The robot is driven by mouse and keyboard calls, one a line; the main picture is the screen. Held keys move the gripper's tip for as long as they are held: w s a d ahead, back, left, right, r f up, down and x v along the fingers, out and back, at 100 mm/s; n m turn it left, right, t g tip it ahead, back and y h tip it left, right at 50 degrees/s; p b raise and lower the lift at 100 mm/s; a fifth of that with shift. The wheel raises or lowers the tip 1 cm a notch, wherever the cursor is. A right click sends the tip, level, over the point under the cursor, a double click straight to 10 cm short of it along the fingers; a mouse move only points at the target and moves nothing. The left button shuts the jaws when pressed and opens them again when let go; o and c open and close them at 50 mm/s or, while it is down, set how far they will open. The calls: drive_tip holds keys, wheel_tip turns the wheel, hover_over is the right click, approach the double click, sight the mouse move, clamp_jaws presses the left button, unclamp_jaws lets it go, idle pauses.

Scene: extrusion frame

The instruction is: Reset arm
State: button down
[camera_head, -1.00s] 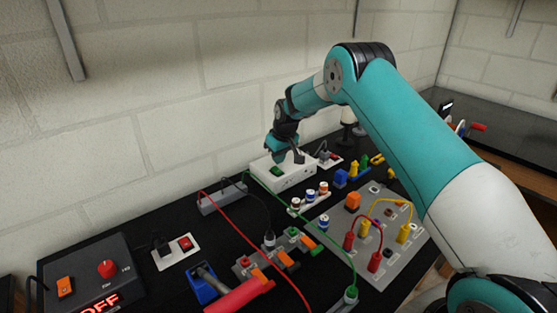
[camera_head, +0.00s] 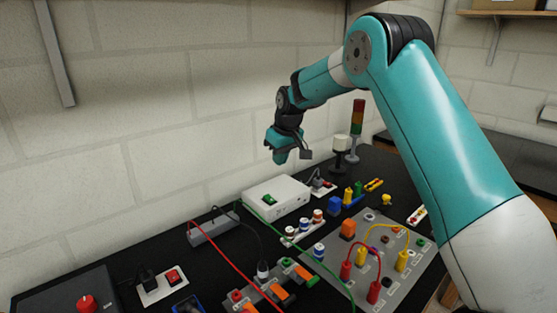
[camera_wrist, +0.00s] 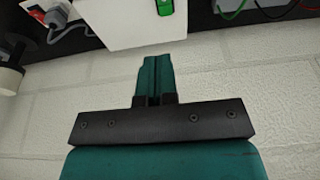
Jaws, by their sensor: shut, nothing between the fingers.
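My arm shows teal and white in the head view, reaching in from the right and bending down at the wrist. My gripper (camera_head: 280,157) hangs in the air above and behind the white box with the green switch (camera_head: 275,194), clear of it. In the wrist view my gripper (camera_wrist: 155,60) points toward the same white box (camera_wrist: 112,22), whose green switch (camera_wrist: 165,6) is at the top edge. The two teal fingers are together with nothing between them.
A grey panel (camera_head: 345,285) with coloured plugs and cables stands front right. The white brick wall is close behind my gripper.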

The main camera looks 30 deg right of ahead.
drive_tip(key=s+a+r+n+y, duration=0.1)
drive_tip(key=s+a+r, duration=0.2)
drive_tip(key=s+a, duration=0.3)
drive_tip(key=s+a+r+n+g, duration=0.1)
drive_tip(key=s+a+r, duration=0.2)
drive_tip(key=s, duration=0.4)
drive_tip(key=s+a+r+y, duration=0.1)
drive_tip(key=s+a+r, duration=0.2)
drive_tip(key=s+a, duration=0.3)
drive_tip(key=s+a+f+n+g+y, duration=0.1)
drive_tip(key=s+a+n, duration=0.1)
drive_tip(key=s, duration=2.1)
drive_tip(key=shift+a+g, duration=0.3)
drive_tip(key=shift+g, duration=0.1)
